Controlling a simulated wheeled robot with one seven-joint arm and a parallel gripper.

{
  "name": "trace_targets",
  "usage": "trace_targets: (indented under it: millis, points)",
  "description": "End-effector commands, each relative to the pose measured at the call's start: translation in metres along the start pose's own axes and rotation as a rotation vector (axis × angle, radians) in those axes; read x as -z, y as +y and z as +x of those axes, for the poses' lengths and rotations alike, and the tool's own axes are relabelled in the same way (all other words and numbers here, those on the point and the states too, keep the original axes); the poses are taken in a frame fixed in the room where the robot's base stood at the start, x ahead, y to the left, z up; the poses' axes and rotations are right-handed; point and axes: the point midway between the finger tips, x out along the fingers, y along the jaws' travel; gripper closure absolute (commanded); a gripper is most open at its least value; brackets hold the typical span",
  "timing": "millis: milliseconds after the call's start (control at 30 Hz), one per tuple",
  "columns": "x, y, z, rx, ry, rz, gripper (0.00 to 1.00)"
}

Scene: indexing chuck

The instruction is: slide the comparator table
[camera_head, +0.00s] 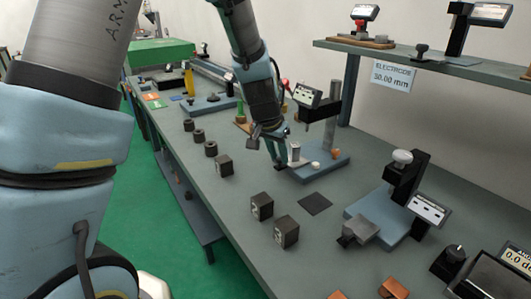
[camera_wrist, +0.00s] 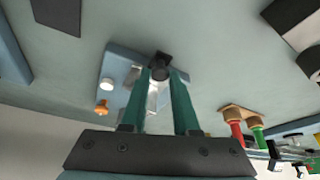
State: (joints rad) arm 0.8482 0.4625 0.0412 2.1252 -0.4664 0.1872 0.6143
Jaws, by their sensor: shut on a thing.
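The comparator stand has a blue base (camera_head: 327,169), a grey column (camera_head: 331,124) and a small display (camera_head: 307,95). My gripper (camera_head: 277,158) is at the left side of this base, fingers pointing down. In the wrist view my gripper (camera_wrist: 160,82) has its teal fingers closed in on a small dark piece (camera_wrist: 161,63) over the blue base (camera_wrist: 117,67). I take this piece for part of the comparator table; the fingers partly hide it.
A second comparator with a blue base (camera_head: 390,222) stands to the right, its dark block (camera_head: 360,229) in front. Dark blocks (camera_head: 261,206) (camera_head: 286,231) and a flat dark square (camera_head: 315,203) lie nearer. Red and green handles (camera_wrist: 237,133) show in the wrist view. A raised shelf (camera_head: 420,58) runs along the back.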

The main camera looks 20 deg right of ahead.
Motion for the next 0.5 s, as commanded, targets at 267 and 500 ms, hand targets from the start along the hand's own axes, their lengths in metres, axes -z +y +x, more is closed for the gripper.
trace_targets:
  millis: [267,500]
  points:
    - [0.038,0.016,0.013,0.001,0.003,0.001,1.00]
    - [0.040,0.018,0.015,0.001,0.007,0.001,1.00]
